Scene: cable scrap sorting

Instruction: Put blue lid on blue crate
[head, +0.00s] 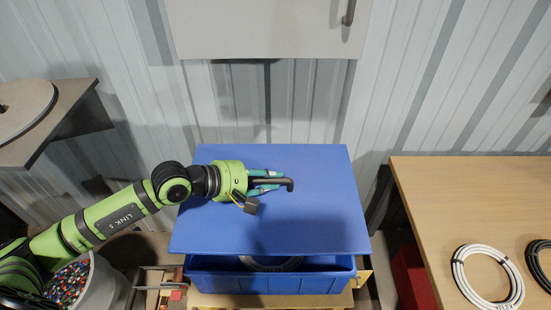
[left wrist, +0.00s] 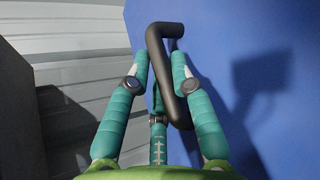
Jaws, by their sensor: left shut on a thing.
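The blue lid (head: 300,220) is a flat blue board with a dark bar handle (head: 289,182). My left gripper (head: 268,183) is shut on the handle. In the left wrist view the teal fingers (left wrist: 160,80) are on either side of the black handle (left wrist: 168,80), with the blue lid (left wrist: 240,60) behind it. The blue crate (head: 230,283) is below the lid, its front part showing past the lid's near edge. A dark coil (head: 270,264) lies in the crate. The lid hides the rest of the crate, and I cannot tell whether they touch. My right gripper is not in view.
A wooden table (head: 430,210) on the right bears a white cable coil (head: 487,278) and a black coil (head: 540,262). A bin of colored granules (head: 68,283) stands at lower left. A grey cabinet (head: 265,30) hangs on the corrugated wall behind.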

